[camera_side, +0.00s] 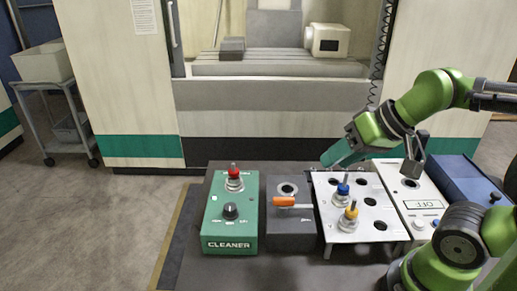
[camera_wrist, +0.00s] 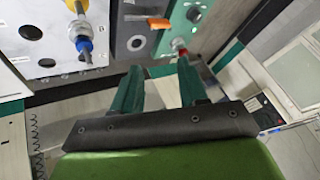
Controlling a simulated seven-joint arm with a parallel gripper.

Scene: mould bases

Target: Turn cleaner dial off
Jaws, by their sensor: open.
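The green cleaner box (camera_side: 215,228), lettered "CLEANER", stands at the left end of the row in the side view. Its black dial (camera_side: 230,211) is on the front part of the top; its setting is too small to read. A red-topped fitting (camera_side: 234,171) stands behind the dial. My gripper (camera_side: 330,159) is above the back of the white plate, to the right of the box and apart from it. In the wrist view my gripper (camera_wrist: 160,64) shows two teal fingers apart with nothing between them. The box (camera_wrist: 179,18), dial (camera_wrist: 194,14) and red fitting (camera_wrist: 178,43) lie beyond the fingertips.
A grey box with an orange handle (camera_side: 290,202) stands right of the cleaner box. The white plate (camera_side: 372,222) has holes and carries a blue fitting (camera_side: 343,190) and a yellow fitting (camera_side: 351,212). A white box labelled "OFF" (camera_side: 421,204) and a blue case (camera_side: 457,183) stand farther right.

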